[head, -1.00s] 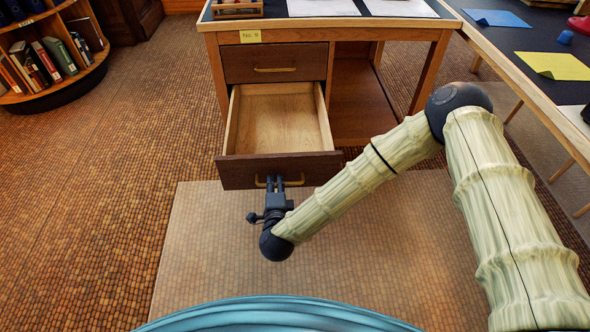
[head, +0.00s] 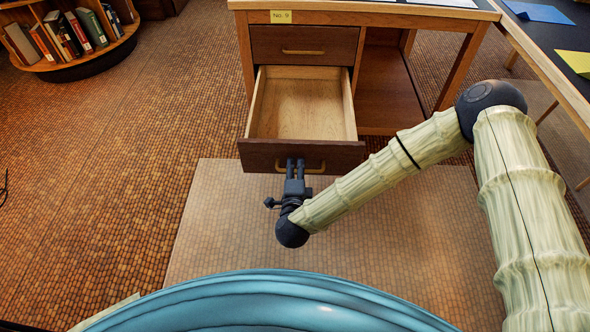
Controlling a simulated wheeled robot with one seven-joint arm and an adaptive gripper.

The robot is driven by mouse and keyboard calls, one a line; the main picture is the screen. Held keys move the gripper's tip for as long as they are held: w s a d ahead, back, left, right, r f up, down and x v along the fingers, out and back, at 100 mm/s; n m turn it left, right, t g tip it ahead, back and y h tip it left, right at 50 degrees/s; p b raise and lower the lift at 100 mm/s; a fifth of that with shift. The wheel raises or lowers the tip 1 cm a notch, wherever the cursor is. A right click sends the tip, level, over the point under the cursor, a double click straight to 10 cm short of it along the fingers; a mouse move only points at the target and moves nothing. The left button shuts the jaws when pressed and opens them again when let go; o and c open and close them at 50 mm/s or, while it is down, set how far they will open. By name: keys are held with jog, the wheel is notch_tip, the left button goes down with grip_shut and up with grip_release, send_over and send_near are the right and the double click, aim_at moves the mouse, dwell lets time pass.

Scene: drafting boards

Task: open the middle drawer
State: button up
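The drawer unit with a dark top drawer (head: 304,43) stands ahead under the desk. The top drawer is shut. The drawer below it, with a dark front (head: 345,157) and a pale wooden inside (head: 303,105), is pulled well out and empty. Anything beneath it is hidden. My gripper (head: 296,162) is at this drawer's front, over the left part of its brass handle (head: 317,170). Its two dark fingers lie side by side with a narrow gap. I cannot tell whether they grip the handle or only overlap it.
The desk has an open bay (head: 395,85) right of the drawers and a "No. 9" label (head: 284,16). A second table (head: 550,60) stands at the right. A curved bookshelf (head: 75,50) is at the far left. The floor (head: 130,150) between is clear.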

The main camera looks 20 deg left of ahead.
jog(key=v, duration=1.2)
jog(key=shift+f, duration=0.1)
jog(key=s+d+f+n+g+h, duration=0.1)
jog(key=s+d+f+n+g, duration=0.35)
jog(key=d+f, duration=0.4)
jog(key=s+d+f+n+g, duration=0.3)
jog(key=d+f+n+g, duration=0.15)
jog(key=d+f, duration=0.45)
jog(key=s+d+n+g+h, duration=0.25)
jog(key=s+d, duration=0.35)
jog(key=d, duration=0.5)
jog(key=s+d+n+g+h, duration=0.25)
jog(key=s+d, duration=0.25)
jog(key=d, duration=0.7)
notch_tip(320, 180, up, 30)
jog(key=p, duration=3)
jog(key=shift+s+g+y, duration=0.3)
jog(key=shift+s, duration=0.15)
